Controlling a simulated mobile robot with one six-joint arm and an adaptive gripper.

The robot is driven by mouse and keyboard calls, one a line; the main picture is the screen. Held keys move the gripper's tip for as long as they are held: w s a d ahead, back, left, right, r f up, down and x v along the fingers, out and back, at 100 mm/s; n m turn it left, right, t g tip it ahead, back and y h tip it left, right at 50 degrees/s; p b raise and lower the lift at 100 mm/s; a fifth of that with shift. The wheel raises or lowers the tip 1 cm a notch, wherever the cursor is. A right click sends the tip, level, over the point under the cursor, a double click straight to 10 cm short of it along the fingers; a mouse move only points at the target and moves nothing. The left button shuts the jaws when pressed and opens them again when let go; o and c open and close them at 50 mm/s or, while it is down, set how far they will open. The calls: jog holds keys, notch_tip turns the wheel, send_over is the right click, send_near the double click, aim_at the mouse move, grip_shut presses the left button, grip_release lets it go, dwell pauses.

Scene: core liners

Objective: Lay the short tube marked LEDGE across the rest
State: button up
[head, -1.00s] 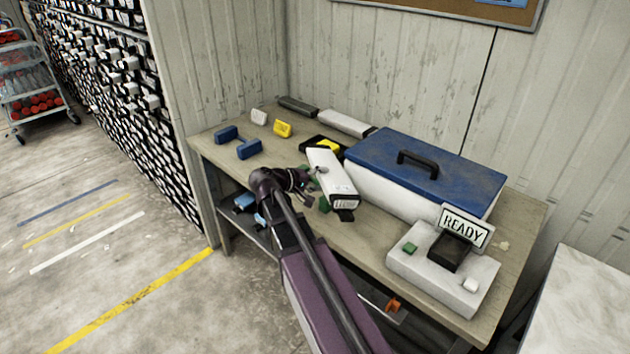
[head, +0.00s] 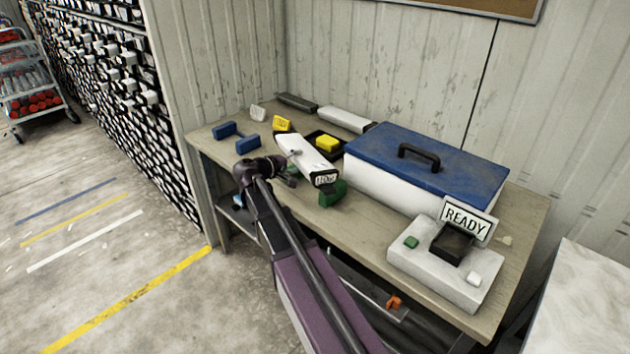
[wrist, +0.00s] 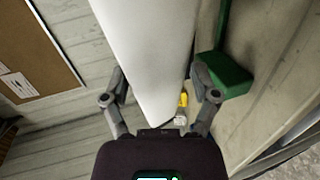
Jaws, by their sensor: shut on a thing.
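A short white tube (head: 306,156) with a black-edged end label (head: 325,179) is in my gripper (head: 288,162). The label's word is too small to read surely. The tube is held above the bench, slanting from upper left to lower right. In the wrist view the tube (wrist: 150,50) fills the space between the two fingers of my gripper (wrist: 160,90). A blue rest of two blocks (head: 248,144) stands at the bench's left end, apart from the tube. A green rest (head: 333,194) is partly hidden below the tube; it also shows in the wrist view (wrist: 228,78).
A black tray with a yellow block (head: 327,143) lies behind the tube. A blue-lidded box (head: 430,165) stands right of it. Yellow (head: 282,123) and white (head: 258,113) markers and two long tubes (head: 343,119) are at the back. A READY sign (head: 466,221) stands on a device at right.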

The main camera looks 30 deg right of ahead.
jog(key=w+a+f+n+t+b, duration=0.1)
jog(key=w+a+n+t, duration=0.1)
jog(key=w, duration=0.4)
jog(key=w+a+f+n+t+b, duration=0.1)
jog(key=w+a+n+t+b, duration=0.1)
jog(key=w+a, duration=0.2)
jog(key=w, duration=0.3)
jog(key=shift+w+a+t+y, duration=0.15)
jog(key=shift+a+t+y, duration=0.15)
jog(key=shift+y, duration=0.1)
